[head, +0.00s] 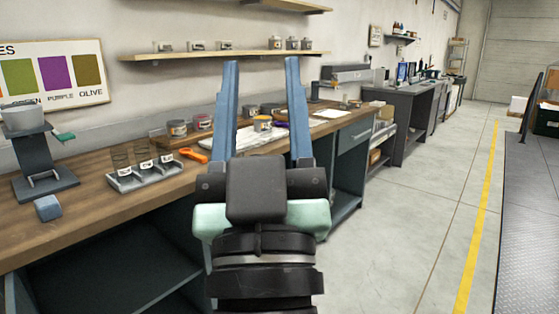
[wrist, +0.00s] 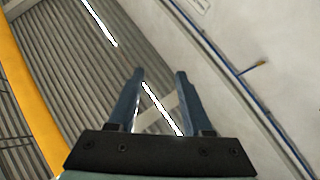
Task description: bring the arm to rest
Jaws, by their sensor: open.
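My gripper (head: 261,75) is open and empty in the head view, its two blue fingers pointing up and apart. It is raised in front of the wooden workbench (head: 95,215) and hides part of it. In the wrist view my gripper (wrist: 160,75) also shows both fingers apart with nothing between them.
The bench holds a rack of glass jars (head: 145,172), an orange tool (head: 193,155), a dark stand (head: 42,150), a blue-grey block (head: 48,208) and several small tubs. A shelf (head: 225,54) hangs above. Clear floor (head: 420,215) lies right, beside a metal ramp (head: 528,220).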

